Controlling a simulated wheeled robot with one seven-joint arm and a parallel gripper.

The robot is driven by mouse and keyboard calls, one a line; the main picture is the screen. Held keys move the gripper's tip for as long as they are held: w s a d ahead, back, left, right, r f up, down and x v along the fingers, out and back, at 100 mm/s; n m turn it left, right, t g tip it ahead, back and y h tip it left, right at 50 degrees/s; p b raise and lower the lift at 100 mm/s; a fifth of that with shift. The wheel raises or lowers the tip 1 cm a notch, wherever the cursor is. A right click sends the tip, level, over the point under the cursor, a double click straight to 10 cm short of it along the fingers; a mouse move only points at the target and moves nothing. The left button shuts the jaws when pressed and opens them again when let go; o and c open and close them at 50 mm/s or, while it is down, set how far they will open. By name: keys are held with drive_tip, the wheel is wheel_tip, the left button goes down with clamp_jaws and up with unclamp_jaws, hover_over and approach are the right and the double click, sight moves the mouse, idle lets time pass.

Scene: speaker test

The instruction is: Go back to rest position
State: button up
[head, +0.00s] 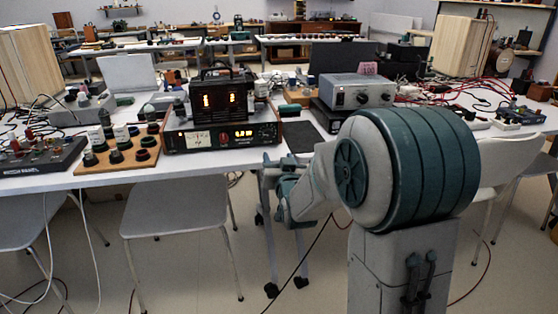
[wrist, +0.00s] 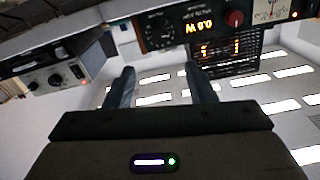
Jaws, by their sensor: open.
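My gripper (wrist: 162,84) shows in the wrist view with its two dark fingers apart and nothing between them. In the head view my arm is folded in front of the table, and my gripper (head: 270,180) is at the table's front edge, partly hidden by my arm. The black and brown power supply (head: 222,136) with lit displays stands on the table behind and left of it. The same lit unit shows upside down in the wrist view (wrist: 200,25).
A white table (head: 190,178) spans the view. It carries a wooden tray of knobs (head: 118,160), a black panel (head: 40,155), a grey instrument (head: 355,92) and red cables (head: 450,92). A white chair (head: 176,207) stands at the front, another at right. Floor shows between them.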

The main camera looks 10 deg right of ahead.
drive_tip(key=shift+r, duration=0.1)
drive_tip(key=s+r+g+p, duration=0.5)
drive_tip(key=s+r+p, duration=0.2)
drive_tip(key=s+p, duration=0.2)
drive_tip(key=s+r+n+g+p, duration=0.1)
drive_tip(key=s+r+g+p, duration=0.4)
drive_tip(key=s, duration=0.8)
drive_tip(key=s+r+g+p, duration=0.5)
drive_tip(key=s+r+p, duration=0.5)
drive_tip(key=p, duration=0.5)
drive_tip(key=shift+s+d+r+n, duration=0.15)
drive_tip(key=shift+s+d+n, duration=0.15)
drive_tip(key=shift+s, duration=0.25)
